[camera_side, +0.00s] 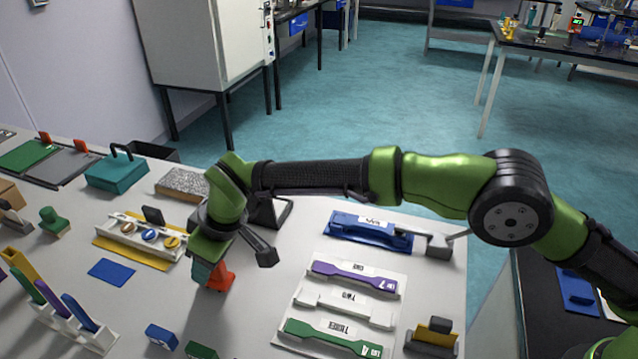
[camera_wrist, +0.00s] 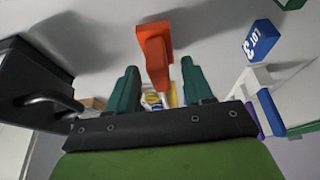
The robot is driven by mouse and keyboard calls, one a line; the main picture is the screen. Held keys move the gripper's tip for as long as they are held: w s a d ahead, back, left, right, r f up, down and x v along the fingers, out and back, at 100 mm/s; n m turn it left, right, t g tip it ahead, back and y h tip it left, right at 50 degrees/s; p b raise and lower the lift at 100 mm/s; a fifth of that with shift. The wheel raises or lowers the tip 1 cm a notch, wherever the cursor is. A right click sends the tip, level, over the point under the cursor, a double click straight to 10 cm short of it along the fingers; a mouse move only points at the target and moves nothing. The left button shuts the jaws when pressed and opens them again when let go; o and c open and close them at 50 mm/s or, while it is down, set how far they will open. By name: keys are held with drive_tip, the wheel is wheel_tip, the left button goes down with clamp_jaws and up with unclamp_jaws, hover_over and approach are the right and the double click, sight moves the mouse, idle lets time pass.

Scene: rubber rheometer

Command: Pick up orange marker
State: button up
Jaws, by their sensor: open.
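The orange marker (camera_side: 221,279) stands on the white table below my wrist in the side view. It also shows in the wrist view (camera_wrist: 155,48), with a wide end and a narrower part reaching toward the gap between my fingers. My gripper (camera_wrist: 160,82) is open, with one teal finger on each side of that gap. In the side view my gripper (camera_side: 205,268) is down at the marker and partly overlaps it. I see bare gaps beside the marker in the wrist view, and I cannot tell how deep it sits between the fingers.
A white rack with a yellow base (camera_side: 137,240) and a blue pad (camera_side: 111,270) lie left. A slotted holder with colored strips (camera_side: 75,318) is at front left. Blue (camera_side: 162,337) and green (camera_side: 201,351) blocks lie in front. Labeled trays (camera_side: 345,280) stand right.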

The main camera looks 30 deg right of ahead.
drive_tip(key=shift+w+f, duration=0.1)
drive_tip(key=shift+f, duration=0.15)
clamp_jaws()
drive_tip(key=shift+a, duration=0.1)
drive_tip(key=shift+r, duration=0.1)
drive_tip(key=shift+r, duration=1.9)
drive_tip(key=shift+s+d+f, duration=0.1)
drive_tip(key=shift+s+d, duration=0.15)
drive_tip(key=shift+d, duration=0.05)
drive_tip(key=s+d+r, duration=0.1)
drive_tip(key=s+d, duration=0.9)
drive_tip(key=s, duration=0.1)
drive_tip(key=shift+d+r, duration=0.15)
drive_tip(key=shift+d, duration=0.25)
